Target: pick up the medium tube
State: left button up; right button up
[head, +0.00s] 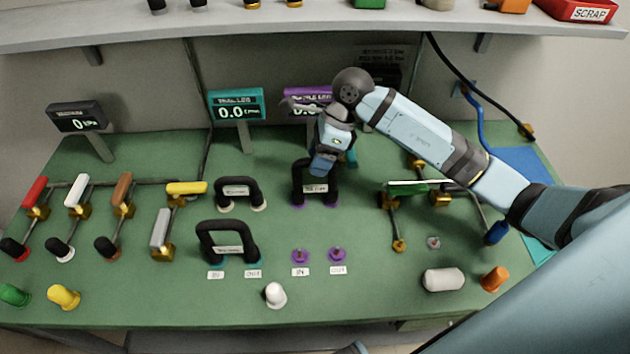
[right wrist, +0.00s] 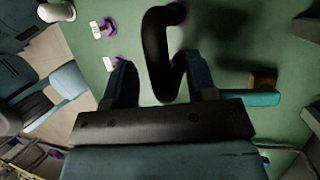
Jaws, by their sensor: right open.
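Three black U-shaped tubes with pale labels stand on the green bench in the head view. One with purple ends (head: 298,181) is under my right gripper (head: 321,170). A smaller-looking tube (head: 238,186) stands left of it, and another (head: 227,228) stands at the front left. The labels are too small to read, so I cannot tell for sure which is the medium one. In the right wrist view my right gripper (right wrist: 162,85) is open, its fingers either side of the black tube (right wrist: 158,50). I cannot tell whether they touch it. My left gripper is not in view.
Purple ports (head: 300,256) sit in front of the tube. A teal display (head: 237,104) and a purple display (head: 308,98) stand behind. Valves with coloured handles (head: 76,190) fill the left. A shelf (head: 300,25) runs above. Brass fittings (head: 440,199) are right.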

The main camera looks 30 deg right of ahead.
jog(key=shift+a+f, duration=0.25)
jog(key=shift+f, duration=0.25)
grip_shut()
jog(key=shift+r, duration=0.1)
